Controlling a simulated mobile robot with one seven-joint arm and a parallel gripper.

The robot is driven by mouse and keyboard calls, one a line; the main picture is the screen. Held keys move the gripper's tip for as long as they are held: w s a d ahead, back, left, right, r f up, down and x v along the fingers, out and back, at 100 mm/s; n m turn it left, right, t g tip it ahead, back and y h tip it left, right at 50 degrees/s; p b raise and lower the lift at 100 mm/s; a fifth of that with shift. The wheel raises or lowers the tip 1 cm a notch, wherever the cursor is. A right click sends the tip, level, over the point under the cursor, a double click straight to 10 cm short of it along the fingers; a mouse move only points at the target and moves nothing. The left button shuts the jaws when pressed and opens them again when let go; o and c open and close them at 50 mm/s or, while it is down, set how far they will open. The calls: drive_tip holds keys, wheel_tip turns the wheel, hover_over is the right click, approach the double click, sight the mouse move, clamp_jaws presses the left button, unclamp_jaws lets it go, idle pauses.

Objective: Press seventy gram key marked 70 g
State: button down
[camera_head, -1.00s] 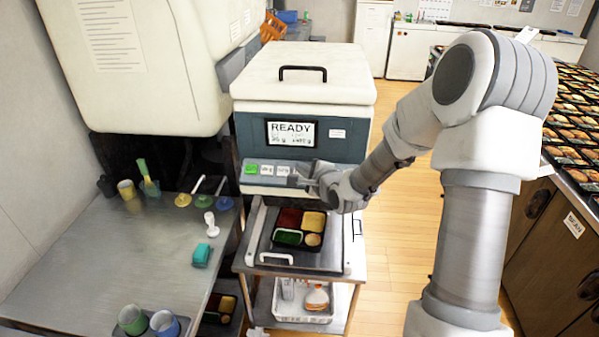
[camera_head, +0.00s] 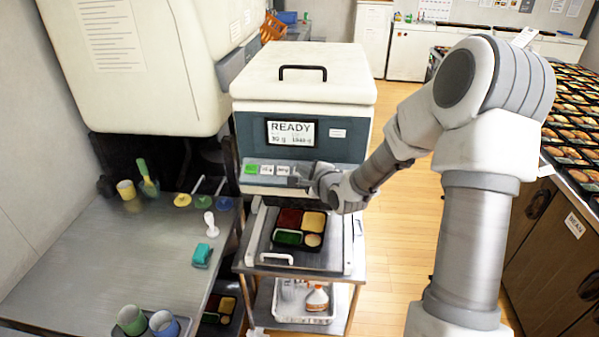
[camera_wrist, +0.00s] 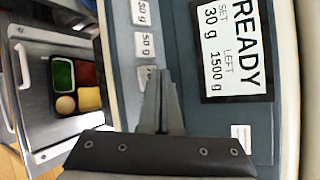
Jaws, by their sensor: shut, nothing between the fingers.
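The machine (camera_head: 345,150) has a slanted panel with a green key (camera_head: 251,169) and white keys in a row. In the wrist view I read a 30 g key (camera_wrist: 138,12) and a 50 g key (camera_wrist: 146,46). A third white key (camera_wrist: 145,74) is mostly covered by my fingers, so its full label cannot be read. My gripper (camera_wrist: 158,74) is shut and empty, its tips over this third key. I cannot tell whether they touch it. The display (camera_wrist: 232,50) reads READY, SET 30 g, LEFT 1500 g. In the head view my gripper (camera_head: 308,176) is at the row's right end.
A bento tray (camera_head: 299,249) with coloured compartments sits below the panel on a pull-out plate (camera_head: 262,258) with handles. A metal table (camera_head: 90,255) with cups and tools stands at left. The floor (camera_head: 405,230) to the right is clear.

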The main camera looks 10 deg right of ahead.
drive_tip(key=shift+w+f, duration=0.2)
drive_tip(key=shift+f, duration=0.2)
idle(0.3)
drive_tip(key=shift+r, duration=0.15)
drive_tip(key=shift+s+a+r+p, duration=0.1)
drive_tip(key=shift+s+r+p, duration=0.3)
drive_tip(key=shift+r, duration=0.2)
drive_tip(key=shift+r, duration=0.1)
drive_tip(key=r+p, duration=0.1)
drive_tip(key=s+r+p, duration=0.2)
drive_tip(key=r, duration=0.1)
drive_tip(key=shift+s+a, duration=0.2)
drive_tip(key=shift+a, duration=0.15)
idle(0.8)
